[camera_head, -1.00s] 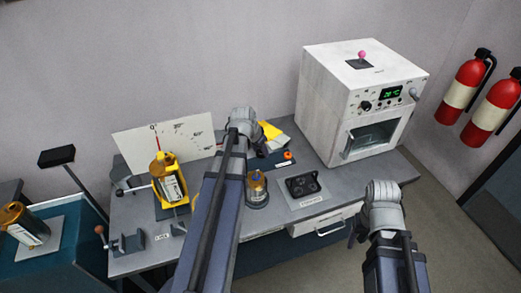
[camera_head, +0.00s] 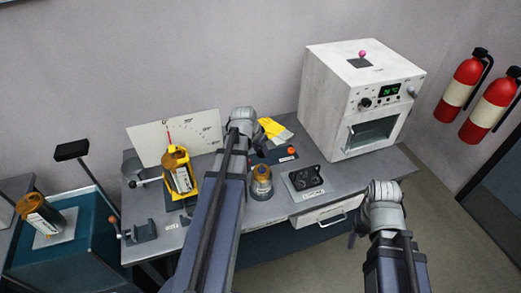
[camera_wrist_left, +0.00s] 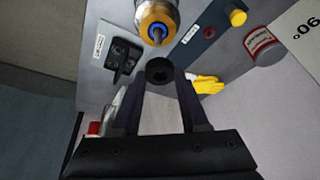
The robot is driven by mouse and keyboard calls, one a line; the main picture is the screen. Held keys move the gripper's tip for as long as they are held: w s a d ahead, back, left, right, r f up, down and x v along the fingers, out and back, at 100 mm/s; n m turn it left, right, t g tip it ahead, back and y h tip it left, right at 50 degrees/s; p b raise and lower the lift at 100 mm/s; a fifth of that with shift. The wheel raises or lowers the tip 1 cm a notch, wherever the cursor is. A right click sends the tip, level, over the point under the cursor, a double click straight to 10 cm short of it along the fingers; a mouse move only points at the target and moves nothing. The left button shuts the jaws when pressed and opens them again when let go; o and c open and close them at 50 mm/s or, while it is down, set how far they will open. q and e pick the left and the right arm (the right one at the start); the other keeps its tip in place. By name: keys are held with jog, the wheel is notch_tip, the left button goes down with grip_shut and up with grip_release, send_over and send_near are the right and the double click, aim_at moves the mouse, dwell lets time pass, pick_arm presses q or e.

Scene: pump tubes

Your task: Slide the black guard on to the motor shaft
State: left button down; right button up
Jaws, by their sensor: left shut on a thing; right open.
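The black guard (camera_wrist_left: 159,71) is a small dark ring held between the fingertips of my left gripper (camera_wrist_left: 160,80), shut on it. In the left wrist view, the motor (camera_wrist_left: 157,18) stands just beyond the guard, with an amber body and a blue-ringed shaft end (camera_wrist_left: 156,33). The guard and shaft look apart. In the head view the motor (camera_head: 261,183) stands upright on the bench, right of my left forearm. My left gripper (camera_head: 258,152) is partly hidden by its wrist, behind the motor. My right gripper (camera_head: 355,235) is open and empty, in front of the bench.
A white oven (camera_head: 352,105) stands at the back right. A yellow unit (camera_head: 178,175) and white angle board (camera_head: 150,145) stand left.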

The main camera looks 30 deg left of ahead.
aim_at(260, 157)
pick_arm(q)
jog(key=shift+f+b, duration=2.15)
jog(key=shift+f, duration=0.2)
jog(key=shift+f+b, duration=1.35)
jog(key=shift+f, duration=0.05)
jog(key=shift+c, duration=1.7)
grip_release()
jog(key=shift+r, duration=0.1)
jog(key=shift+r, duration=0.1)
jog(key=p+v, duration=0.7)
jog(key=shift+s+r, duration=0.2)
jog(key=shift+r, duration=0.15)
jog(key=shift+d+f, duration=0.1)
